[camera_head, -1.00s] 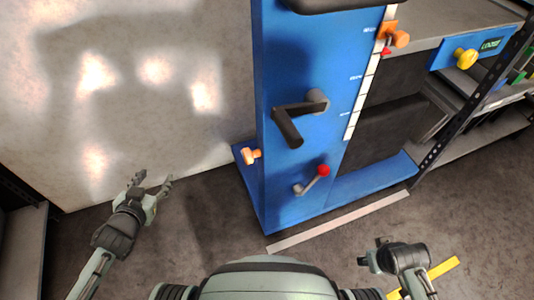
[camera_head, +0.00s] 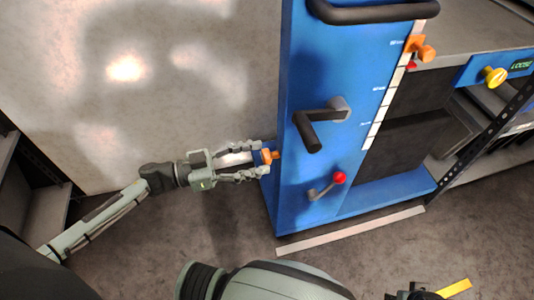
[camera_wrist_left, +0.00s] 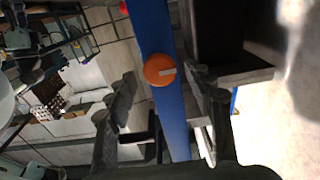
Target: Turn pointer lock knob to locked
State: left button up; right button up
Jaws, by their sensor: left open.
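A tall blue column (camera_head: 320,80) carries an orange knob (camera_head: 268,156) low on its left side. My left gripper (camera_head: 261,160) is open, with a finger on either side of this knob. In the left wrist view the orange knob (camera_wrist_left: 160,70) shows face-on, with a pale line from its middle towards the right; gaps show between it and both fingers. Another orange knob (camera_head: 426,53) sits by the red pointer (camera_head: 411,65) at the scale. I cannot tell which is the pointer lock knob. My right gripper (camera_head: 412,293) is partly visible at the bottom edge; its opening is unclear.
The column's front has a black crank handle (camera_head: 318,127) and a red-tipped lever (camera_head: 339,178). A yellow knob (camera_head: 495,77) sits beside a display reading LOOSE (camera_head: 520,66). A pale wall (camera_head: 180,60) stands behind my left arm.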

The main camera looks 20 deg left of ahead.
aim_at(271, 156)
pick_arm(q)
jog(key=shift+x, duration=1.45)
jog(key=c, duration=1.1)
